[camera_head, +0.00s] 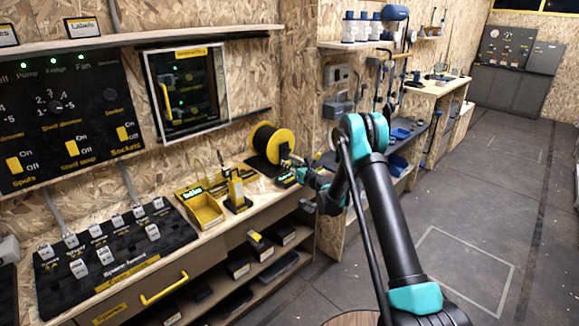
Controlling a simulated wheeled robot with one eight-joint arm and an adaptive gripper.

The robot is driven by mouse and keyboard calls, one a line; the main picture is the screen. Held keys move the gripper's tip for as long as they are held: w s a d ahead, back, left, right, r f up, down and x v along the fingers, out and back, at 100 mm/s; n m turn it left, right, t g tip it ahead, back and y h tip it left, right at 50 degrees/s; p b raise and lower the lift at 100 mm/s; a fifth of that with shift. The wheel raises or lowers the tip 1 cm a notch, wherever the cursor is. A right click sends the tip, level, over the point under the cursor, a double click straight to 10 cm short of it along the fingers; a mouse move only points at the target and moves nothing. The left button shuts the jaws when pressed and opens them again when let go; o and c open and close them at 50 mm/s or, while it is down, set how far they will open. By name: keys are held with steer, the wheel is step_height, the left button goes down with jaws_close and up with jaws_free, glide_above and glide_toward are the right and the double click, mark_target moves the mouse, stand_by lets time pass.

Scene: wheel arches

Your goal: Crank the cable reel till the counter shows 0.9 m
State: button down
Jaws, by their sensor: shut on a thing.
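The cable reel (265,138), a yellow drum with a black flange, stands at the right end of the wooden bench. Yellow cable is wound on it. My gripper (291,163) is at the right side of the reel, at the place of its crank. It is shut on the crank handle, which is mostly hidden by the gripper's fingers. A small dark box with a green lit display (286,178) sits just below the gripper, at the bench edge. Its digits are too small to read.
A yellow bin (203,208) and a yellow-black tool stand (237,190) are left of the reel on the bench (225,225). A glass-fronted cabinet (187,90) hangs above. Open shelves are below the bench. The floor at right is clear.

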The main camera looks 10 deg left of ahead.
steer(key=m, duration=0.1)
steer(key=r+m, duration=0.1)
steer(key=s+a+r+m, duration=0.1)
steer(key=m, duration=0.1)
steer(key=shift+g, duration=0.3)
steer(key=shift+s+a+r+m+g, duration=0.15)
steer(key=shift+r+m, duration=0.25)
steer(key=shift+m, duration=0.35)
steer(key=shift+d+r+m+g, duration=0.1)
steer(key=shift+r+m, duration=0.25)
steer(key=shift+m, duration=0.45)
steer(key=shift+s+a+r+m+g, duration=0.15)
steer(key=shift+r+m, duration=0.25)
steer(key=shift+m, duration=0.35)
steer(key=shift+d, duration=0.1)
steer(key=c, duration=1.3)
jaws_free()
steer(key=v, duration=1.2)
steer(key=shift+w, duration=0.1)
